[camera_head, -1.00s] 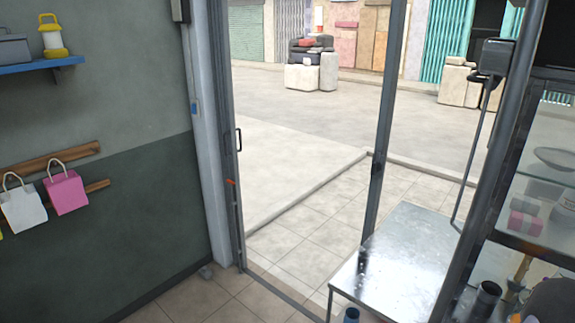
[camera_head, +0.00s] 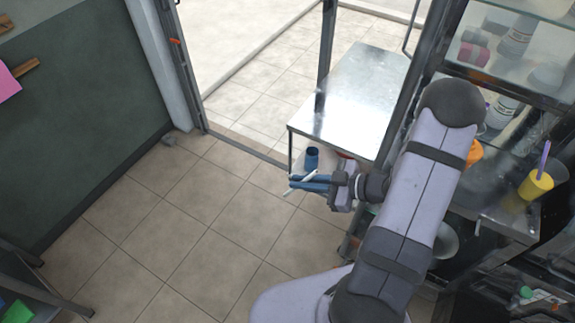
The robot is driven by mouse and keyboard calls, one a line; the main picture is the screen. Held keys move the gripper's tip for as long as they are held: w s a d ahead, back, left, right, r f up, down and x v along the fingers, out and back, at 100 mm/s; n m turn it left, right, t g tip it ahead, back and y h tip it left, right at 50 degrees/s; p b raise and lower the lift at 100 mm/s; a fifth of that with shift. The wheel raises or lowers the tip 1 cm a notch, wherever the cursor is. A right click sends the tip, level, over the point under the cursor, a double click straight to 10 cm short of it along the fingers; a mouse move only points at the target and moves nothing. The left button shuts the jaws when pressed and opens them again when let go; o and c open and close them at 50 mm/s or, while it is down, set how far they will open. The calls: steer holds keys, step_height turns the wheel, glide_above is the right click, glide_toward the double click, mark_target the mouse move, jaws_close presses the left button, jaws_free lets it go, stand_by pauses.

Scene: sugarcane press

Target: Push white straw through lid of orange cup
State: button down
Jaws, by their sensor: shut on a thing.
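My gripper (camera_head: 298,184), with blue fingers, is shut on a thin white straw (camera_head: 288,193). The straw is tilted, with one end sticking out up-right of the fingers and the other down-left. The gripper is above the tiled floor, left of the counter. An orange cup (camera_head: 475,152) shows at the right edge of my arm. My arm hides much of it, and I cannot make out its lid.
A yellow cup (camera_head: 536,185) with a purple straw stands on the counter at the right. A blue cup (camera_head: 312,158) is just behind my gripper. A metal table (camera_head: 355,95) stands beyond. Glass shelves (camera_head: 520,60) rise at the right. The floor (camera_head: 200,235) at left is clear.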

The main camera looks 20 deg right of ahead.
steer(key=w+d+r+m+t+h+p, duration=0.1)
steer(key=d+r+m+h+p, duration=0.15)
steer(key=d+r, duration=1.15)
steer(key=s+d+r+m+h+p, duration=0.1)
steer(key=s+d+r+m+h, duration=0.3)
steer(key=d, duration=0.5)
steer(key=s+d+r+m+h+p, duration=0.1)
steer(key=s+d+r, duration=0.2)
steer(key=d+r, duration=0.45)
steer(key=d+r+m+h+b, duration=0.1)
steer(key=d+r+m+h, duration=0.1)
steer(key=d, duration=1.2)
steer(key=shift+d+m+g+h, duration=0.3)
steer(key=shift+m+h, duration=0.15)
steer(key=shift+m, duration=0.7)
steer(key=shift+w+a+f, duration=0.1)
steer(key=shift+f, duration=0.1)
steer(key=shift+f+b, duration=0.65)
steer(key=shift+b, duration=0.6)
steer(key=shift+r+p, duration=0.1)
steer(key=shift+p, duration=0.5)
